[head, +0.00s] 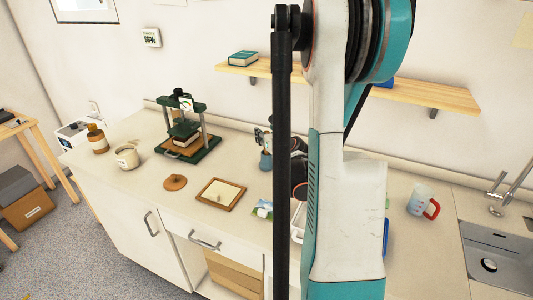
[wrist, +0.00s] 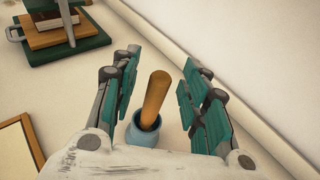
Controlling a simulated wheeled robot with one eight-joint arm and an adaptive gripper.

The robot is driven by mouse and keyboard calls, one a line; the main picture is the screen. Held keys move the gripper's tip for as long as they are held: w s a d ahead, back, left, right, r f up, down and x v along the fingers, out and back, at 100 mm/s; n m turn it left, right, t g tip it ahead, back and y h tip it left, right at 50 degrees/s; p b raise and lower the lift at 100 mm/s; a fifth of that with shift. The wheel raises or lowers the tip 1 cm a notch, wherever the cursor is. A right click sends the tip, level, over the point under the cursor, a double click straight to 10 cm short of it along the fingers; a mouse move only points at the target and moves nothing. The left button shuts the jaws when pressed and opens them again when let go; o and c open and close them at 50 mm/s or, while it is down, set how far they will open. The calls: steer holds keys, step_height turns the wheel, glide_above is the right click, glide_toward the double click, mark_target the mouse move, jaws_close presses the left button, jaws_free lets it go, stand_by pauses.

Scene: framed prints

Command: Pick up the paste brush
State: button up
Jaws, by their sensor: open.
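The paste brush (wrist: 155,98) shows in the wrist view as a wooden handle. It stands tilted in a small blue cup (wrist: 142,138), and its bristle end is hidden inside. My gripper (wrist: 159,74) is open, with one teal-padded finger on each side of the handle. I see clear gaps between the handle and both fingers. In the head view the blue cup (head: 265,160) stands on the counter beside my arm, with dark finger parts just above it. The handle cannot be made out clearly there.
A green press (head: 205,152) stands left of the cup on the counter (head: 140,180). A wooden-framed panel (head: 221,193), a brown round piece (head: 175,183) and a jar (head: 127,158) lie nearby. The wall is close behind. A measuring jug (head: 420,199) and sink are at right.

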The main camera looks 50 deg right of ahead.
steer(key=shift+w+d+f, duration=0.1)
steer(key=shift+w, duration=0.15)
jaws_close()
